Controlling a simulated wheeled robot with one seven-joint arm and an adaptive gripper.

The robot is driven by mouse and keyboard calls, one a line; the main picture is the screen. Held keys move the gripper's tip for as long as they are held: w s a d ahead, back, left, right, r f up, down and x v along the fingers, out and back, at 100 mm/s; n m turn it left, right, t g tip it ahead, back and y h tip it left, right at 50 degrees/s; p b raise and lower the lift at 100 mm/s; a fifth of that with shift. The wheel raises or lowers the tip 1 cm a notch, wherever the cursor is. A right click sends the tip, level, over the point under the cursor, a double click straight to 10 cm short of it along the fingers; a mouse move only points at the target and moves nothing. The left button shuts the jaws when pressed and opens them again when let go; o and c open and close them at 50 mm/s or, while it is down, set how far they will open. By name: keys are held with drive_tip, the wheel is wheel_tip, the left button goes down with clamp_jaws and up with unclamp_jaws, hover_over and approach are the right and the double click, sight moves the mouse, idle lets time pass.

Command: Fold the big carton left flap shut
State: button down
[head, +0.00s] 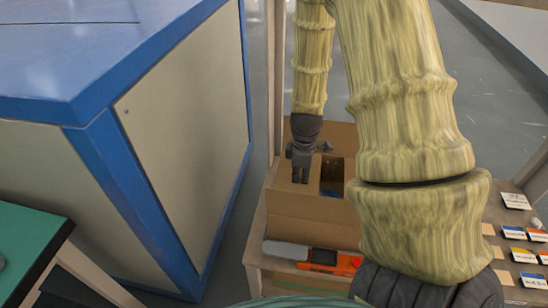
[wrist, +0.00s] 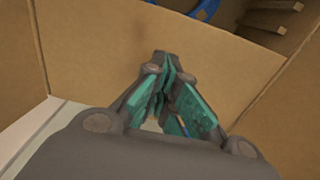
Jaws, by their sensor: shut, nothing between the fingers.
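The big carton (head: 300,222) is an open brown cardboard box on a wooden stand in the head view. Its left flap (head: 279,182) appears to lie about flat over the left part of the top. A dark opening shows to its right, with something blue inside. My gripper (head: 300,179) points down at this flap, its tips at or just above it; contact cannot be told. In the wrist view my gripper (wrist: 165,72) is shut and empty, teal pads together, in front of a cardboard panel (wrist: 95,45). My arm hides the carton's right side.
A large blue-framed cabinet (head: 185,130) stands close on the left. A red-orange device (head: 345,262) and a grey item (head: 286,250) lie in front of the carton. Several labelled cards (head: 514,233) lie at right. A green-topped table (head: 30,245) is at lower left.

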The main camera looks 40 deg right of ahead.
sight(300, 182)
drive_tip(key=shift+s+a+f, duration=0.2)
drive_tip(key=shift+s+f, duration=0.05)
drive_tip(key=shift+f, duration=0.25)
drive_tip(key=shift+s+a, duration=0.1)
wheel_tip(300, 182, up, 10)
drive_tip(key=p, duration=0.9)
drive_tip(key=shift+w+d+p, duration=0.25)
drive_tip(key=shift+w+p, duration=0.1)
drive_tip(key=shift+p, duration=0.05)
